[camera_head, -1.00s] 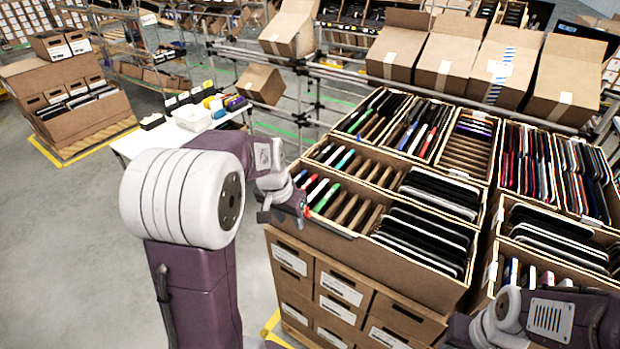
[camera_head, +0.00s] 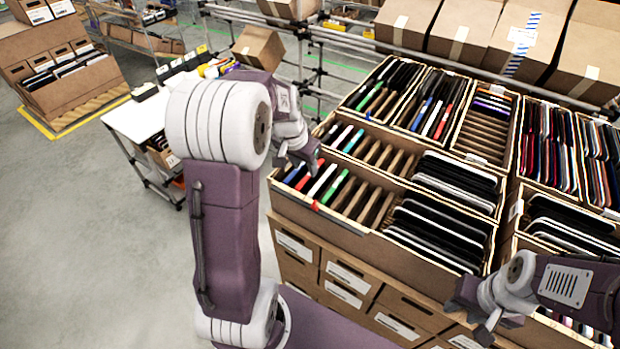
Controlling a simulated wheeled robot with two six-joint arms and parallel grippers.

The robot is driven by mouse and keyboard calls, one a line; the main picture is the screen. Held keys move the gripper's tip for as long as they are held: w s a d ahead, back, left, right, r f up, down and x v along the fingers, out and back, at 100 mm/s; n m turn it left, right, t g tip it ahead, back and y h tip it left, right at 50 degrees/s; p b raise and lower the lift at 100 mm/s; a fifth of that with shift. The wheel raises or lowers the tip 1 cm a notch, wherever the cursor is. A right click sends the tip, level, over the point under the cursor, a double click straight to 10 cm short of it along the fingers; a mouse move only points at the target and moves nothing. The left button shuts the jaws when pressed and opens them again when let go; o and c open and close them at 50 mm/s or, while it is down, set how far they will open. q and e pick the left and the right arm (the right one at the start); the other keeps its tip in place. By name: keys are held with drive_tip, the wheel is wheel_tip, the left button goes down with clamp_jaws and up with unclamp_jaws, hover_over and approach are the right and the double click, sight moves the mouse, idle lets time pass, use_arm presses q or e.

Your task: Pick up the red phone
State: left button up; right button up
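A red phone (camera_head: 304,181) stands on edge near the left end of the front-left carton (camera_head: 345,228), in a row with blue, white and green ones. Another red phone (camera_head: 443,122) stands in a carton further back. My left gripper (camera_head: 296,164) is over the left end of the front-left carton, just above and beside the coloured phones. Its fingers look apart, with nothing seen between them. My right gripper (camera_head: 470,318) is at the front of the cartons, lower right, with its fingers apart and empty.
Black phones (camera_head: 440,232) fill the right part of the front-left carton, with empty slots beside the green phone. More tilted cartons with phones stand behind and to the right. A white table (camera_head: 140,118) stands at the left.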

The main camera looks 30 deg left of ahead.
sight(309, 176)
use_arm(q)
drive_tip(key=shift+w+d+f, duration=0.15)
drive_tip(key=shift+w+f, duration=0.1)
drive_tip(key=shift+f, duration=0.15)
drive_tip(key=shift+w+f+p, duration=0.35)
drive_tip(key=shift+w+f, duration=0.45)
drive_tip(key=shift+w, duration=0.1)
drive_tip(key=x, duration=0.2)
drive_tip(key=p+x, duration=0.1)
drive_tip(key=shift+a, duration=0.3)
drive_tip(key=shift+f, duration=0.4)
drive_tip(key=shift+w+d, duration=0.1)
drive_tip(key=shift+c, duration=0.6)
drive_tip(key=shift+w, duration=0.1)
clamp_jaws()
use_arm(e)
drive_tip(key=shift+w+r, duration=0.55)
drive_tip(key=shift+r, duration=0.25)
